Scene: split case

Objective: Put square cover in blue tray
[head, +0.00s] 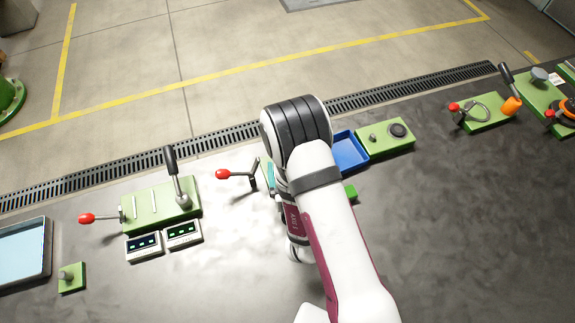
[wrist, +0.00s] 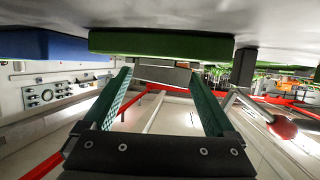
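The blue tray (head: 350,151) lies on the dark table just right of my arm's wrist, partly hidden by it. A blue block shape, likely the same tray, shows at the upper left of the wrist view (wrist: 45,45). A green block (head: 350,193) shows beside my arm; a long green slab (wrist: 160,44) lies ahead of my fingers in the wrist view. I cannot tell which piece is the square cover.
A green plate with a black knob (head: 397,131) stands right of the tray. A red-tipped lever (head: 223,174) is left of my wrist; a green lever box (head: 160,205) and two small meters stand farther left. The table's right front is clear.

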